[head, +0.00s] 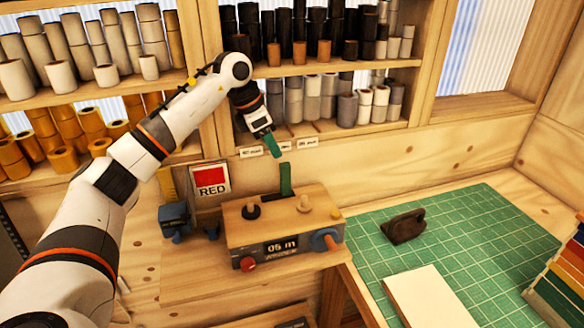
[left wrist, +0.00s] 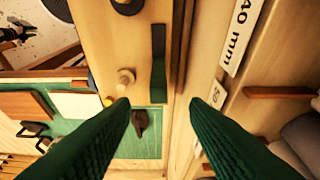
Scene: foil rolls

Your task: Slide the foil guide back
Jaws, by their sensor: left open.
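A wooden foil machine (head: 283,215) stands on the bench, its display reading "05 m". An upright green piece (head: 286,179), which may be the foil guide, stands in a dark slot at its back. In the left wrist view a dark green strip (left wrist: 158,80) lies on the machine's wood. My left gripper (head: 272,145) is above and slightly left of the green piece, apart from it. In the left wrist view its green fingers are spread with nothing between them. My right gripper is out of view.
A green cutting mat (head: 470,230) lies to the right with a dark handled tool (head: 403,227) and a pale board (head: 428,298). A blue device (head: 175,219) and a RED sign (head: 210,180) stand left. Shelves of rolls (head: 320,95) rise behind.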

